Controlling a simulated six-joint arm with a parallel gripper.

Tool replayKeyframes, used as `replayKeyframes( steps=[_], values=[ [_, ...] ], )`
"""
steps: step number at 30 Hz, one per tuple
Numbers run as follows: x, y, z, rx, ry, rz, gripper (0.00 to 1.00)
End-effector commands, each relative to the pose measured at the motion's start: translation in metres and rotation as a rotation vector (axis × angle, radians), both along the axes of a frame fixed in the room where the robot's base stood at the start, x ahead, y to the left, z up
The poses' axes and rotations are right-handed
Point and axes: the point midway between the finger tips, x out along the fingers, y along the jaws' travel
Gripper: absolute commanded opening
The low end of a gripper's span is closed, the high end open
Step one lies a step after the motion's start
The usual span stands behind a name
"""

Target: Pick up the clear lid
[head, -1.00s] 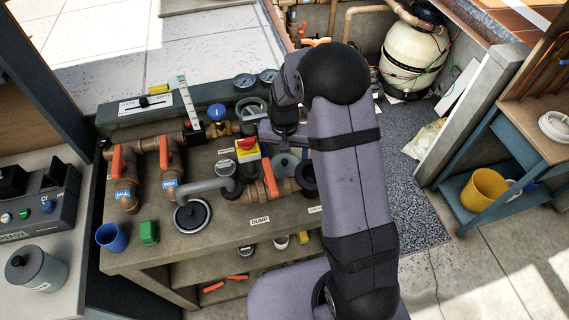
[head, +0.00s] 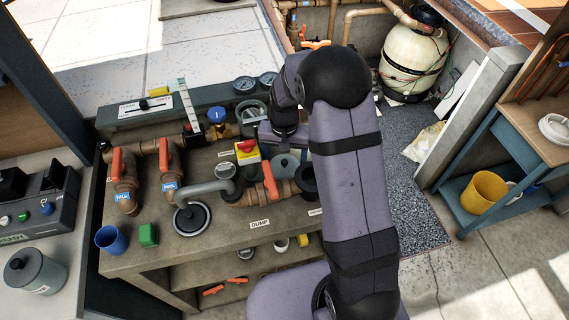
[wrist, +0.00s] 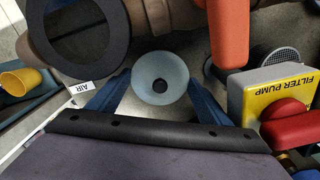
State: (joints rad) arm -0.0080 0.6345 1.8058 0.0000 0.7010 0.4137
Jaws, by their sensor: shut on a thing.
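The clear lid (wrist: 174,76) shows in the wrist view as a pale grey-teal disc with a dark round centre. My gripper (wrist: 160,86) has one blue finger on each side of it and is shut on it. I cannot tell whether the lid is clear of the bench.
A yellow filter pump box (wrist: 270,92) with a red knob is close by on the right in the wrist view. The orange handle (wrist: 228,32) and black ring (wrist: 117,46) flank the lid. A blue cup (head: 111,239) and green block (head: 148,235) stand at the bench's front left.

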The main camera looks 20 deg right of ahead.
Motion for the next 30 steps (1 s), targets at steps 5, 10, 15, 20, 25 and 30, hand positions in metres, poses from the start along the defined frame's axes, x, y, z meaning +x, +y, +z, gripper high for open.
replayKeyframes(
  steps=[5,10,15,20,25,30],
  values=[
    [0.001,0.000,0.015,0.000,-0.004,0.000,0.49],
    [0.001,0.000,0.040,0.000,-0.005,0.000,0.49],
    [0.001,0.000,0.068,0.000,-0.007,0.000,0.49],
    [0.001,0.000,0.096,0.000,-0.005,0.000,0.49],
    [0.001,0.000,0.126,0.000,-0.005,0.000,0.49],
    [0.001,0.000,0.149,0.000,-0.003,0.000,0.49]
  ],
)
